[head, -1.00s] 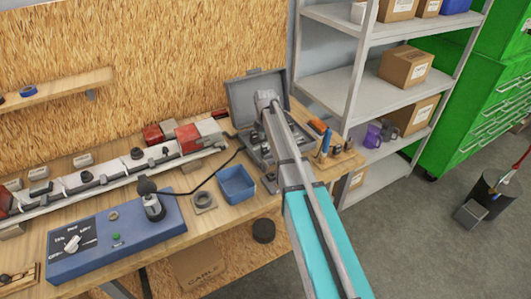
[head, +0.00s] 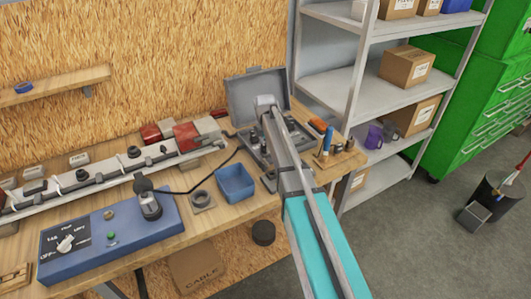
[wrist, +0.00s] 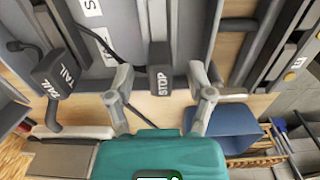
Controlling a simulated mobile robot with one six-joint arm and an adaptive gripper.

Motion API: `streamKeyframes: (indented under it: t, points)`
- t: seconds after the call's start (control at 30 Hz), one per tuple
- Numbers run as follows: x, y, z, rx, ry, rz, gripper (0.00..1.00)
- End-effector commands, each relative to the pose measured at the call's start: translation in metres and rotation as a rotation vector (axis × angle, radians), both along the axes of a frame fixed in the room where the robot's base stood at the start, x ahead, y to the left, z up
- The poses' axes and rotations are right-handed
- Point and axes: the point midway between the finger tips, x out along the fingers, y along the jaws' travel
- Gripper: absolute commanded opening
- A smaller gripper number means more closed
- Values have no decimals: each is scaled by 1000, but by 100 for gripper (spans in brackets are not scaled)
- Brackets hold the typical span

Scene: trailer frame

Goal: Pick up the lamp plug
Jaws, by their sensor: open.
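In the wrist view, a black plug marked STOP (wrist: 160,70) stands in a grey slotted holder, between my fingertips and apart from them as far as I can see. A second black plug marked TAIL (wrist: 62,73), with a dark cable, is to its left. The labels do not show which one is the lamp plug. My gripper (wrist: 160,82) is open and empty, one finger on each side of the STOP plug. In the head view, my arm reaches over the open grey case (head: 255,95) on the bench and hides the fingers.
A blue bin (head: 235,182) sits close by on the bench; it also shows in the wrist view (wrist: 228,130). A blue control box (head: 112,235) has a black cable running toward the case. A tool block (head: 345,160) stands right of the case. Shelving (head: 335,78) rises behind.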

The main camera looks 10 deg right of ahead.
Motion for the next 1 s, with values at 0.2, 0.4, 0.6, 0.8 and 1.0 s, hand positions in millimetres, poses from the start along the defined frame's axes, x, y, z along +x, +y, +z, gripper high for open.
streamKeyframes:
  t: [0.2, 0.4, 0.6, 0.8, 1.0]
  points:
    - [0, 0, -15, 0, 0, 0, 69]
    - [0, 0, -16, 0, 0, 0, 69]
    - [0, 0, -16, 0, 0, 0, 69]
    - [0, -2, -16, 0, 0, -1, 69]
    - [0, -2, -16, 0, 0, -1, 48]
